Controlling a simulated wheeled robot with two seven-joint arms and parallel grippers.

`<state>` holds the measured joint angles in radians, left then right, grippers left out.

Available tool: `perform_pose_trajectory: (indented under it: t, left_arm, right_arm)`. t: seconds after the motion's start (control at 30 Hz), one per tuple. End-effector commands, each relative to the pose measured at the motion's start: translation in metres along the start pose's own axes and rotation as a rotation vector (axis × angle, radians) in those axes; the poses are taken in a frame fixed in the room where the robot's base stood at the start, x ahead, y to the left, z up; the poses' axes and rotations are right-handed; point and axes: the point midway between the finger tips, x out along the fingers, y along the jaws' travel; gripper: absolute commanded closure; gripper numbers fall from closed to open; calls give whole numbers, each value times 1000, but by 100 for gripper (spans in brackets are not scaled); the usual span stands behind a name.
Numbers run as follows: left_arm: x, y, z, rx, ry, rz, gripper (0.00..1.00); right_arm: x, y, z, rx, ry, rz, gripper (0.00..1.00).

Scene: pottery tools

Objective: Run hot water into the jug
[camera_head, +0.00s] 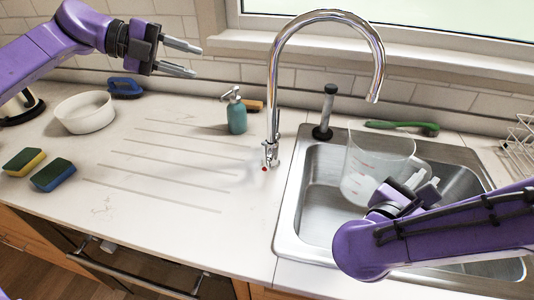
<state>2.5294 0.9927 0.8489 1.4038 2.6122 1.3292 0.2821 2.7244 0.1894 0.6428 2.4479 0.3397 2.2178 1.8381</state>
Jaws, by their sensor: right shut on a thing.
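A clear jug (377,157) with red markings is held upright over the steel sink (322,165), below and near the spout of the tall chrome tap (374,88). My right gripper (415,184) is shut on the jug at its right side, where the handle shows. The tap's base has a small lever with a red dot (265,168) at its front. No water stream shows, and I cannot see water in the jug. My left gripper (190,58) is open and empty, above the counter at the upper left, away from the tap.
A teal soap bottle (236,117) stands left of the tap. A white bowl (85,112), a blue brush (125,88) and two sponges (52,174) lie further left. A plunger (325,113) and green brush (402,127) are behind the sink. The grooved drainboard (170,160) is clear.

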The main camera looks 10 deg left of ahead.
Motion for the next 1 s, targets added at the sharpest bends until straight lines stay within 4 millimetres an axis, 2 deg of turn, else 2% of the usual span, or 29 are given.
perform_pose_trajectory:
  t: [0.03, 0.2, 0.47, 0.67, 0.77, 0.8, 0.9, 1.0]
  left_arm:
    - [16, -7, -12, 93, 14, 52, 61]
    - [57, -20, -41, 410, 45, 202, 61]
    - [127, -26, -95, 989, 171, 464, 61]
    - [189, -14, -146, 1567, 396, 718, 61]
    - [218, -1, -169, 1854, 560, 844, 61]
    - [226, 10, -169, 1899, 625, 908, 61]
    - [211, 35, -126, 1572, 581, 1027, 61]
    - [198, 54, -100, 1308, 522, 1100, 61]
  right_arm:
    - [0, 0, 1, 1, -1, 0, 100]
    - [0, 0, 0, 1, -1, 0, 100]
    - [0, 0, 0, 1, -1, 1, 100]
    - [0, 0, 0, 1, -1, 0, 100]
    - [0, 0, 0, 1, -1, 0, 100]
    - [0, 0, 0, 1, -1, 0, 100]
    - [0, 0, 0, 1, -1, 1, 100]
    - [0, 1, 0, 1, -1, 1, 100]
